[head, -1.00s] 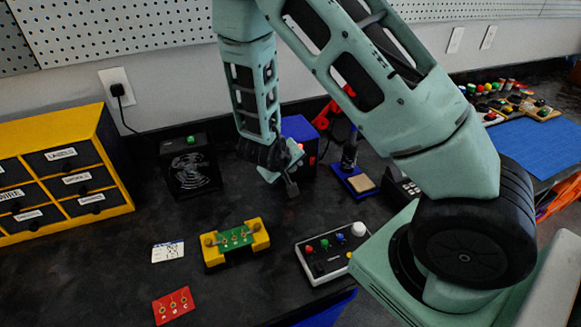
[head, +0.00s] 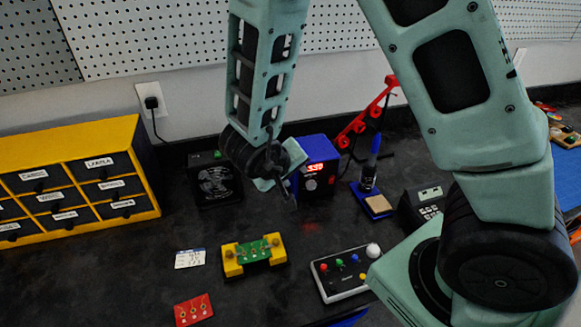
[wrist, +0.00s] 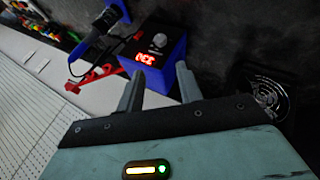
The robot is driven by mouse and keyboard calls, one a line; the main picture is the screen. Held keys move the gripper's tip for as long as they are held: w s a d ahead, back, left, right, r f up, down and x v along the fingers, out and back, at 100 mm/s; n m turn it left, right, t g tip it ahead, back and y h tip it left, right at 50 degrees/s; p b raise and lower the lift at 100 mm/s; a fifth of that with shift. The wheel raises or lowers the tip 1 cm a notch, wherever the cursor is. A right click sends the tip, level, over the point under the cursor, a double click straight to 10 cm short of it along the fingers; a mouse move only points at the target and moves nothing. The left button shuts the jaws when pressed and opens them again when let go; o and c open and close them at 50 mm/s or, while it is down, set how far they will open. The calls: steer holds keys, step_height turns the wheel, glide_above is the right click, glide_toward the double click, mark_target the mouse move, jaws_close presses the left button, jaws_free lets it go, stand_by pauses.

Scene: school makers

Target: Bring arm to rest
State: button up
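My arm comes down from the top of the head view, with my gripper (head: 289,190) hanging above the dark bench (head: 130,262), in front of the blue soldering station (head: 318,172). In the wrist view the two fingers of my gripper (wrist: 158,88) stand apart with nothing between them. The soldering station (wrist: 152,54), with its red lit display, shows just beyond the fingertips. My gripper looks empty and touches nothing that I can make out.
A yellow drawer cabinet (head: 88,152) stands left and a black fan box (head: 214,182) at the back. A yellow holder with a green board (head: 253,253), a button box (head: 343,275), a red card (head: 193,310) and a soldering iron stand (head: 377,205) lie around. Pegboard (head: 150,35) lines the wall.

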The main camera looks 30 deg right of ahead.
steer(key=shift+s+a+r, duration=0.2)
steer(key=shift+a+r, duration=0.15)
steer(key=shift+r, duration=0.05)
